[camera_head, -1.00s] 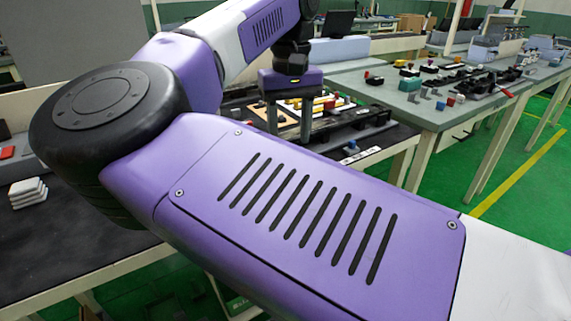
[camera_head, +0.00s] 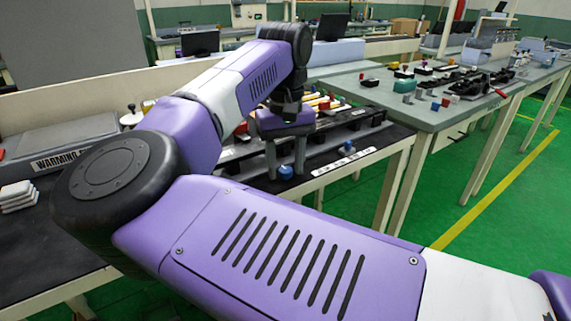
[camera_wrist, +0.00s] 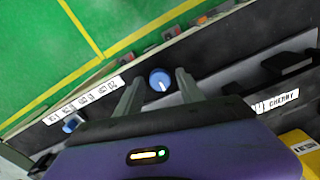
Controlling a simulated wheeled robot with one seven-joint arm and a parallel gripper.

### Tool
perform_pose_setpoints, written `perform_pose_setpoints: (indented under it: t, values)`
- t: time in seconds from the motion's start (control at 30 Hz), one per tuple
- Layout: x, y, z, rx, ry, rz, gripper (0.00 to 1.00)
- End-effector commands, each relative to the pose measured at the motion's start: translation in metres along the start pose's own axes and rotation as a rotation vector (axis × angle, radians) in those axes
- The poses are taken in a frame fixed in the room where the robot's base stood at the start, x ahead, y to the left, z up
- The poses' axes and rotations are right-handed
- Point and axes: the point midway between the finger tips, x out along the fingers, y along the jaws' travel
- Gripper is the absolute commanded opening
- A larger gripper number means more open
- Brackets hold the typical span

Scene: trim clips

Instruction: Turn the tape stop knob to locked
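A round blue knob with a white pointer line (camera_wrist: 160,80) is on the dark front strip of the workbench; it also shows in the head view (camera_head: 285,172). I cannot read a name for it, so I cannot tell whether it is the tape stop knob. My gripper (camera_wrist: 156,77) is open above it, one finger on each side of the knob with gaps visible; it also shows in the head view (camera_head: 286,177). Whether the fingertips are level with the knob is unclear. A second blue knob (camera_wrist: 72,124) sits to the left, beside a white label strip (camera_wrist: 84,100).
A yellow block (camera_wrist: 300,146) and a "CHERRY" label (camera_wrist: 277,101) are at the right in the wrist view. A grey table (camera_head: 420,115) with several small parts stands behind. White stacked pieces (camera_head: 18,196) lie on the dark bench at left.

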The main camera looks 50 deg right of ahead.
Motion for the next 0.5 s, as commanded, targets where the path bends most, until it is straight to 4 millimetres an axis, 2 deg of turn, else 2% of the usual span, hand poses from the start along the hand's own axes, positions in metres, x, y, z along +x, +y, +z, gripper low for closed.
perform_pose_setpoints:
  t: [0.03, 0.2, 0.5]
  values:
    - [-0.0002, 0.0000, 0.0000, 0.000, 0.000, 0.000, 0.32]
    - [-0.0003, 0.0001, -0.0001, 0.000, 0.000, 0.000, 0.00]
    - [-0.0006, 0.0000, -0.0001, -0.021, 0.000, 0.000, 0.00]
